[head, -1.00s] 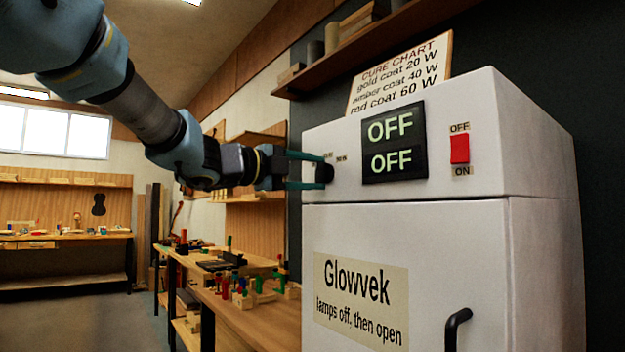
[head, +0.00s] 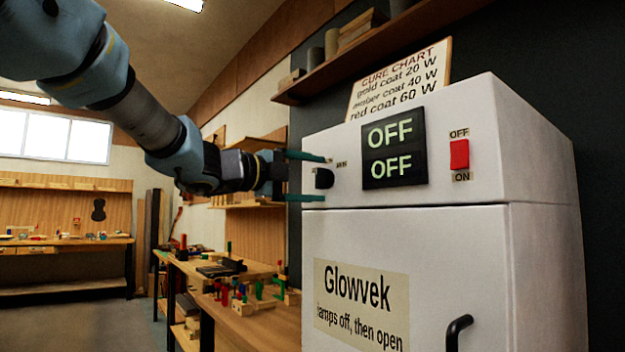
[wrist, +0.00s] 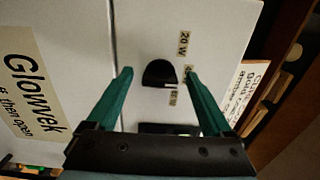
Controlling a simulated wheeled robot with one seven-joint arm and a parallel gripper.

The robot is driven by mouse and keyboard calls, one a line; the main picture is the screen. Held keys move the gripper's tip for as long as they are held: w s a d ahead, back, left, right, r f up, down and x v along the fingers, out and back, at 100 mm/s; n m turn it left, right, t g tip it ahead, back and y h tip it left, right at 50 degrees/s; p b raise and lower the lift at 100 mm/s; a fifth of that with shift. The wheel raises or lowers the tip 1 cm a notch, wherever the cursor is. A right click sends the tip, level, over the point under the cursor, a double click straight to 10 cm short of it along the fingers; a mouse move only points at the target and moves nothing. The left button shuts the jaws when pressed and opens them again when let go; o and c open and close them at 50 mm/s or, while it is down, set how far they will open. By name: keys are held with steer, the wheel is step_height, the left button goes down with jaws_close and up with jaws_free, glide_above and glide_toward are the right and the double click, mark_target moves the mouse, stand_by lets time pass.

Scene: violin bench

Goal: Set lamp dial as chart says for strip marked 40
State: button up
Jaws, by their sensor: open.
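The black lamp dial (head: 324,179) is on the upper left of the white cabinet's front; it also shows in the wrist view (wrist: 158,74). A white mark sits at its lower right edge there, near the label 60 W (wrist: 173,97). The label 20 W (wrist: 184,45) is farther up; the middle label is partly hidden by a finger. My gripper (head: 306,178) is open, its green fingers on either side of the dial with gaps. The cure chart (head: 402,82) reads gold coat 20 W, amber coat 40 W, red coat 60 W. No strip is identifiable.
The cabinet display (head: 394,148) reads OFF on both lines. A red switch (head: 459,154) sits to its right, between OFF and ON labels. A shelf (head: 380,45) runs above. A workbench (head: 255,325) with several tools stands left of the cabinet.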

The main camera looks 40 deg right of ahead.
steer(key=a+b, duration=0.1)
steer(key=a, duration=0.9)
steer(key=shift+w+a, duration=0.35)
steer(key=shift+a, duration=0.05)
steer(key=w+a+f+n+t+y+p, duration=0.2)
steer(key=w+a+f+n+t+y, duration=0.15)
steer(key=w+a+n+t, duration=0.35)
steer(key=w+a+f+n+t+y+p, duration=0.2)
steer(key=w+a+f+n+t, duration=0.15)
steer(key=w+n, duration=0.6)
steer(key=w+a+f+n+t+y+p, duration=0.1)
steer(key=w+a+f+n+y+p, duration=0.3)
steer(key=a+f+n+y, duration=0.65)
steer(key=s+a+f+n+g, duration=0.2)
steer(key=s+a+f, duration=0.1)
steer(key=a+f, duration=0.7)
steer(key=s+a+f+n+g+y+p, duration=0.1)
steer(key=s+a+f+n+g, duration=0.2)
steer(key=s, duration=0.4)
steer(key=s+a+f+n+g+p, duration=0.2)
steer(key=s+a+f+n+g, duration=0.1)
steer(key=s, duration=0.4)
steer(key=shift+s+a+f+g+y, duration=0.3)
steer(key=shift+a+f+g+y, duration=0.15)
steer(key=shift+a, duration=0.25)
